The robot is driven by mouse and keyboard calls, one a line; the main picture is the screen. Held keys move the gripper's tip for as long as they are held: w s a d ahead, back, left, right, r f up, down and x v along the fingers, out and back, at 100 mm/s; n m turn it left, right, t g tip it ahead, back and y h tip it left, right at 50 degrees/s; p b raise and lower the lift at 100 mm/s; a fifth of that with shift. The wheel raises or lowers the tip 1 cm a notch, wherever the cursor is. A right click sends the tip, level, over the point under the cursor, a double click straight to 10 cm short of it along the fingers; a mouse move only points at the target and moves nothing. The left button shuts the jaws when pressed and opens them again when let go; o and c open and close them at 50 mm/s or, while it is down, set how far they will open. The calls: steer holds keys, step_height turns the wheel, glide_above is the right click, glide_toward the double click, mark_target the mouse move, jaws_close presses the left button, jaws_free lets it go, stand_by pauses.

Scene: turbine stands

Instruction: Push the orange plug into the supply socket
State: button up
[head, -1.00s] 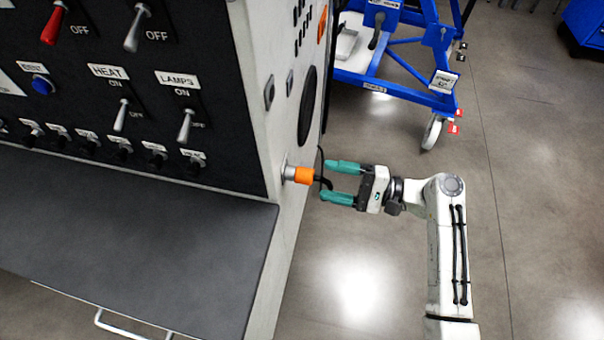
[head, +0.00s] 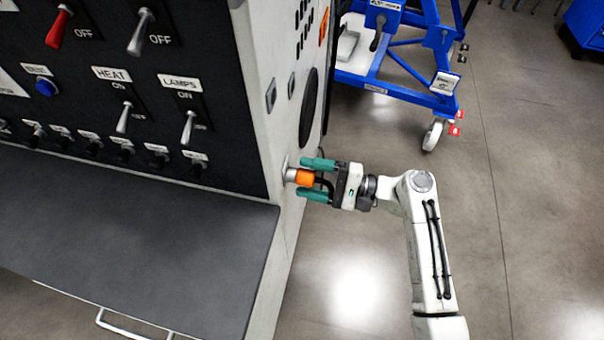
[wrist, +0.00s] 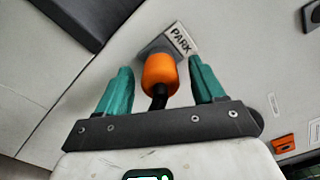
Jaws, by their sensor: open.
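The orange plug (head: 305,179) sits at a metal socket (head: 290,175) on the light side wall of the console, its black cable trailing back toward my gripper. In the wrist view the plug (wrist: 160,73) is at a grey socket plate (wrist: 158,47) beside a sign reading PARK (wrist: 180,39). My gripper (head: 310,178) is open, its two teal fingers on either side of the plug. In the wrist view a gap shows between the plug and each finger. I cannot tell which fitting is the supply socket.
The dark console panel (head: 100,90) carries switches labelled HEAT and LAMPS. A grey shelf (head: 130,250) juts out below it. A blue wheeled stand (head: 400,60) stands behind. An orange fitting (wrist: 283,143) is on the wall at right in the wrist view. Floor to the right is clear.

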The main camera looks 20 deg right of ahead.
steer(key=shift+p, duration=0.3)
steer(key=shift+c, duration=0.5)
jaws_close()
stand_by(0.5)
